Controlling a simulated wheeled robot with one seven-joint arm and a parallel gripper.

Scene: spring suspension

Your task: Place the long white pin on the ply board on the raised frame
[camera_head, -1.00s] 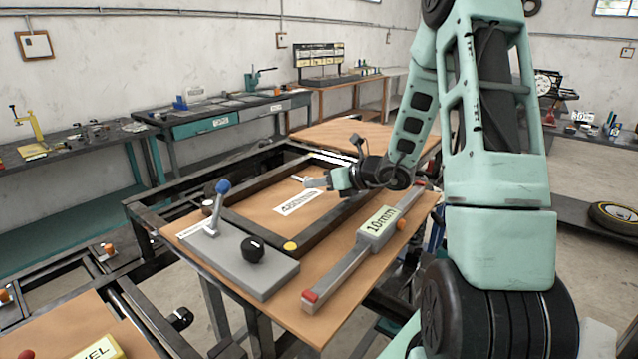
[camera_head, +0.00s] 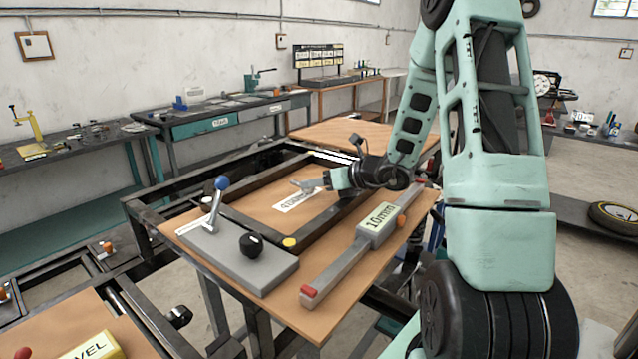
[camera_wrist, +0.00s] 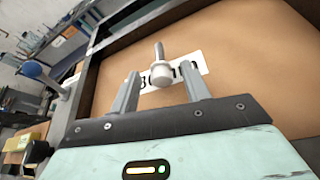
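The long white pin (camera_wrist: 160,68) shows in the wrist view as a pale shaft with a wider collar, over a white printed label on the ply board. My gripper (camera_wrist: 158,80) has its two fingers apart, one on each side of the pin, with visible gaps between them and it. I cannot tell how far the fingertips are from the pin in depth. In the head view, my gripper (camera_head: 308,187) is low over the label (camera_head: 297,199) on the ply board (camera_head: 265,208), inside the dark raised frame (camera_head: 312,238). The pin is hard to make out there.
A grey block with a blue-knobbed lever (camera_head: 217,200) and a black knob (camera_head: 251,245) stands at the near left. A long grey gauge marked 10mm (camera_head: 375,226) lies to the right. Dark frame bars surround the board. Workbenches (camera_head: 220,118) line the wall.

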